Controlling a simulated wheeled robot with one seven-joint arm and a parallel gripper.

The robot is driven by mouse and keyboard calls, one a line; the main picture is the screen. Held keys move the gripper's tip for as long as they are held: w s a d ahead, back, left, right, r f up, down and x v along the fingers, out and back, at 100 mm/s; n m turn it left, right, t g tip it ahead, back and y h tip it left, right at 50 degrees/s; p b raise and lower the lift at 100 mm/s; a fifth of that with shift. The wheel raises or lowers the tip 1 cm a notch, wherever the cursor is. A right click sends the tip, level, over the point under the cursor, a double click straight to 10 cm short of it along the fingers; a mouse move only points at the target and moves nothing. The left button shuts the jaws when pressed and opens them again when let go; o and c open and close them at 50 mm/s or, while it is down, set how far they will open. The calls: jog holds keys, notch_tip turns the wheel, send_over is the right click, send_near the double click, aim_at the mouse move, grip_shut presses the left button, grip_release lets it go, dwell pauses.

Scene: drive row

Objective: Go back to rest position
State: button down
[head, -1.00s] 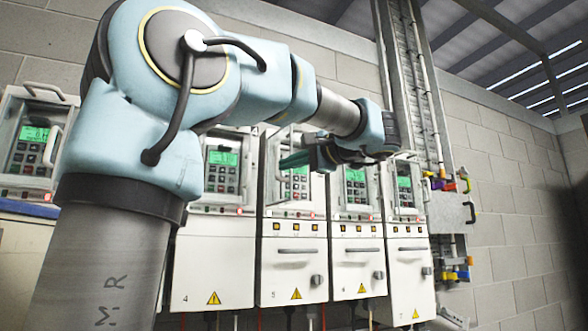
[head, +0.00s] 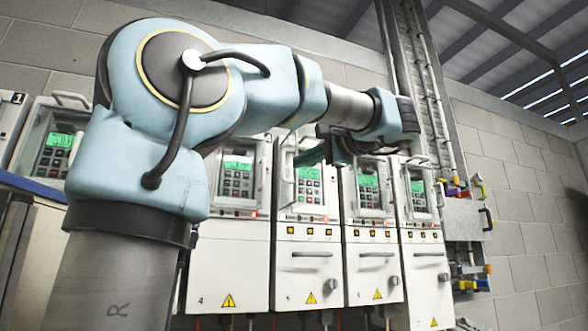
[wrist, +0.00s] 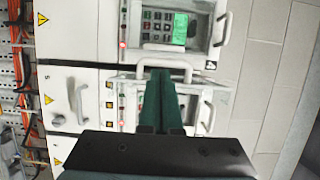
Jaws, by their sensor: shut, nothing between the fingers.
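My gripper (head: 310,156) is at the end of my raised arm, in front of the row of white drive cabinets. In the head view its green fingers show near the panel of the cabinet marked 5 (head: 305,262), partly hidden by the wrist. In the wrist view the two green fingers of my gripper (wrist: 161,100) lie together with nothing between them. A grey handle (wrist: 165,65) shows just beyond the fingertips; I cannot tell whether they touch it.
Cabinet 4 (head: 228,268) stands to the left and cabinet 7 (head: 428,285) to the right, all with keypads and green screens. A wall rack (head: 465,220) with coloured clips hangs at right. A cable ladder (head: 412,60) rises behind my arm.

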jog(key=b+v, duration=0.1)
jog(key=v, duration=0.6)
jog(key=w+a+f+m+g+h, duration=0.15)
jog(key=w+f, duration=0.25)
jog(key=f, duration=0.6)
jog(key=w+a+f+m+g+h, duration=0.1)
jog(key=w+f+g+h, duration=0.15)
jog(key=f, duration=0.75)
jog(key=w+a+f+m+g+h, duration=0.1)
jog(key=w+f, duration=0.3)
jog(key=f, duration=0.6)
jog(key=s+a+f+n+g+h, duration=0.2)
jog(key=s+a+f+n, duration=0.2)
jog(key=f, duration=0.7)
jog(key=s+a+f+n+g+h, duration=0.2)
jog(key=s+a+f+n+g, duration=0.1)
jog(key=f, duration=0.8)
jog(key=s+a+f+n+g+h, duration=0.2)
jog(key=s+a+f+n, duration=0.3)
jog(key=f, duration=0.6)
jog(key=shift+s+f+h, duration=0.2)
jog(key=shift+s+h, duration=0.1)
jog(key=shift+s, duration=0.9)
